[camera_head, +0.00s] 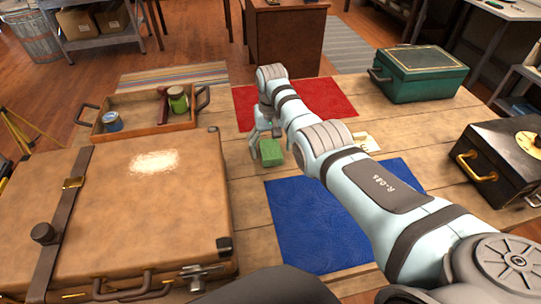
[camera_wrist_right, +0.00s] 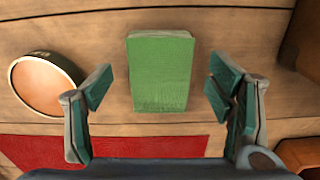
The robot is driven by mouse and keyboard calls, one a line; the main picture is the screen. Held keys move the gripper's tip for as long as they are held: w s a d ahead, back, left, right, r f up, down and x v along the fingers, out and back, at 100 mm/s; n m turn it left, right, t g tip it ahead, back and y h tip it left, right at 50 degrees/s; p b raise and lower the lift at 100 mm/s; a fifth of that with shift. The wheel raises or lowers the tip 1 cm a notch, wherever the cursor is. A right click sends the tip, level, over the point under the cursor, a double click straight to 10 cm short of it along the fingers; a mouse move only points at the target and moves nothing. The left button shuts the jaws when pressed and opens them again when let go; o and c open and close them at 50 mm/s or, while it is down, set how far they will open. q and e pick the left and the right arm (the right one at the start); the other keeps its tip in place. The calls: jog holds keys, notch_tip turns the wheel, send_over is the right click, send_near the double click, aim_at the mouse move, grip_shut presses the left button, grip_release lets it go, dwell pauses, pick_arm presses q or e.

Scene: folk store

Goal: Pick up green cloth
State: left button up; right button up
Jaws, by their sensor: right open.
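The green cloth (camera_head: 270,152) is a small folded block lying on the wooden table, between the brown suitcase and the blue mat. In the right wrist view the green cloth (camera_wrist_right: 160,72) lies flat, centred in the gap ahead of the fingers. My right gripper (camera_head: 264,141) is at the cloth, pointing down, with its fingers apart. In the right wrist view the open right gripper (camera_wrist_right: 160,88) has one finger to each side of the cloth, and bare wood shows between cloth and fingers. My left gripper is not in view.
A brown suitcase (camera_head: 120,215) fills the left. A wooden tray (camera_head: 140,133) holds jars behind it. A red mat (camera_head: 325,97) and blue mat (camera_head: 320,225) lie flat. A round tin (camera_wrist_right: 45,85) is beside the gripper. Green box (camera_head: 420,75) and black box (camera_head: 500,160) stand right.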

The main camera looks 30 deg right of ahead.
aim_at(271, 151)
jog(key=shift+f, duration=0.85)
jog(key=shift+r, duration=0.1)
jog(key=c, duration=1.2)
notch_tip(271, 151, up, 7)
jog(key=p, duration=0.2)
jog(key=shift+r+p, duration=0.2)
jog(key=shift+p, duration=0.15)
notch_tip(271, 151, up, 13)
jog(key=p, duration=0.3)
jog(key=shift+f, duration=0.1)
